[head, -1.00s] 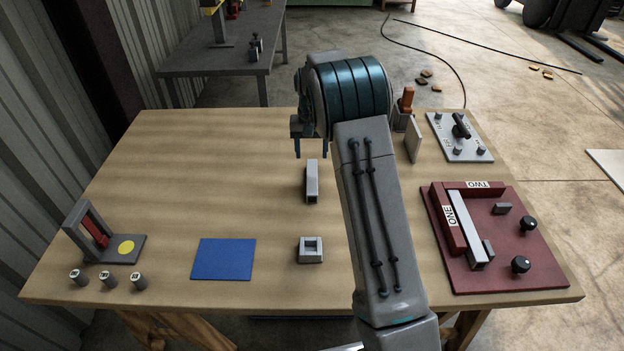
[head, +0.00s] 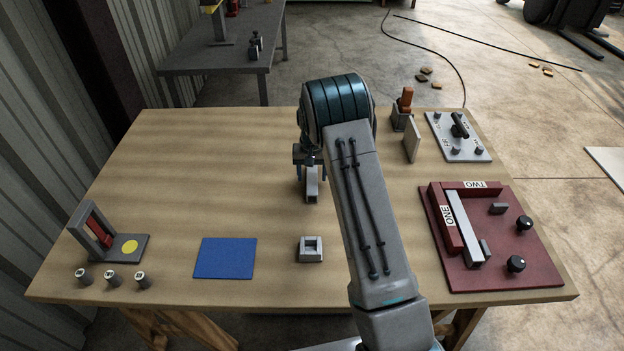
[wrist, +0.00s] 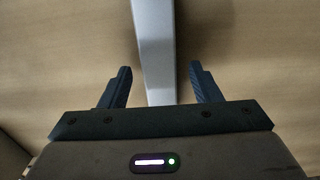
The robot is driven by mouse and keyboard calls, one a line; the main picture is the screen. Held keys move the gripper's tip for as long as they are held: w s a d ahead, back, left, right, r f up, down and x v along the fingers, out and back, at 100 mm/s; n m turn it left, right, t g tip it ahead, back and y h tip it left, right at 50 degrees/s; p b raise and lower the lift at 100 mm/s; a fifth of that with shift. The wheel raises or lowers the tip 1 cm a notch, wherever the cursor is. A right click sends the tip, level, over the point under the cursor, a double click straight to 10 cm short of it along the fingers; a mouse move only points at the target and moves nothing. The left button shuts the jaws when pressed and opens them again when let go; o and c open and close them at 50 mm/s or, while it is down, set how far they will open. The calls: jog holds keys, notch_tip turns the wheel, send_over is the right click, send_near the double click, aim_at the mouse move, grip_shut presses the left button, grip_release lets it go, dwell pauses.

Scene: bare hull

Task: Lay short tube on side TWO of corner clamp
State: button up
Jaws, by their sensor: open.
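The short tube (head: 312,187) is a grey square tube lying on the table, partly hidden by my gripper in the head view. In the wrist view the tube (wrist: 154,45) runs between my fingers, with a gap on both sides. My gripper (wrist: 158,86) is open around the tube and low over the table; it also shows in the head view (head: 309,170). The corner clamp (head: 528,258) is a dark red plate at the right, with raised walls marked ONE and TWO. A long grey tube (head: 463,230) lies along side ONE. The strip along side TWO is bare.
A grey square block (head: 311,249) and a blue mat (head: 225,258) lie at the front. A stand with a yellow disc (head: 120,247) and several small cylinders are at the left. A switch plate (head: 459,136) and an upright board (head: 412,141) stand at the back right.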

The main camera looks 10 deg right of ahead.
jog(key=c, duration=1.2)
grip_shut()
jog(key=shift+r, duration=0.15)
